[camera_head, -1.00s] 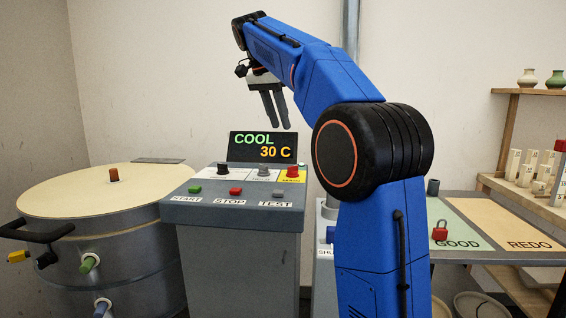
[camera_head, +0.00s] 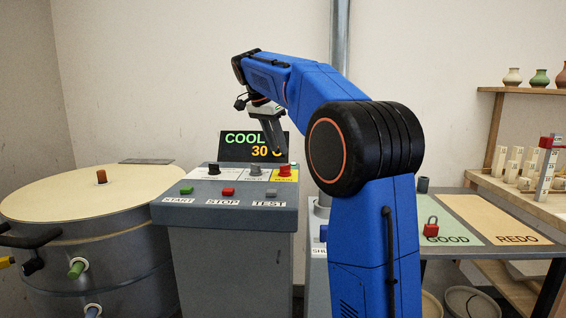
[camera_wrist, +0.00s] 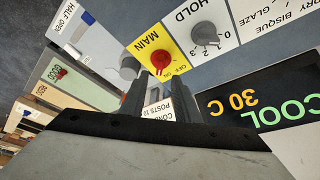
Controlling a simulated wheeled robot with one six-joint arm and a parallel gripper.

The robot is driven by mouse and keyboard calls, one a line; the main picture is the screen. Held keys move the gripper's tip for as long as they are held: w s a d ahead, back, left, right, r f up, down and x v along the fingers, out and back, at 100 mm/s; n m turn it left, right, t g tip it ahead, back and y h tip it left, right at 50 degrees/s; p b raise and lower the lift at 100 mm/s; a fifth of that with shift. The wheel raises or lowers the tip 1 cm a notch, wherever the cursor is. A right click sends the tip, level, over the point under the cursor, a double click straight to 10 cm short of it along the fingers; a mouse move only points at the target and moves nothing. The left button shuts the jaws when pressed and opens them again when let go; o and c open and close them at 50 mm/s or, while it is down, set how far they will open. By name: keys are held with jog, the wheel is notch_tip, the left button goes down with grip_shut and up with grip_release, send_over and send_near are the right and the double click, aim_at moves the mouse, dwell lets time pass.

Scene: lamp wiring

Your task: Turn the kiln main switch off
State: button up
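The kiln main switch (camera_head: 285,170) is a red knob on a yellow plate at the right of the console top. In the wrist view the red knob (camera_wrist: 160,61) shows beside the words MAIN and OFF; I cannot clearly tell which way it points. My gripper (camera_head: 281,155) points down just above the switch, in front of the display. In the wrist view my gripper (camera_wrist: 159,84) has its two fingers apart with a gap between them, and the knob shows just beyond the tips. No contact is visible. The display (camera_head: 253,146) reads COOL and 30 C.
The grey HOLD knob (camera_wrist: 204,35) sits close beside the switch, with a black knob (camera_head: 214,168) further left. START, STOP and TEST buttons line the console's front. The round kiln (camera_head: 90,200) stands left. A red padlock (camera_head: 431,229) is on the GOOD mat at right.

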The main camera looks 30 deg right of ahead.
aim_at(285, 166)
jog(key=x, duration=0.6)
jog(key=shift+d+f, duration=0.2)
jog(key=shift+f, duration=0.2)
jog(key=c, duration=0.7)
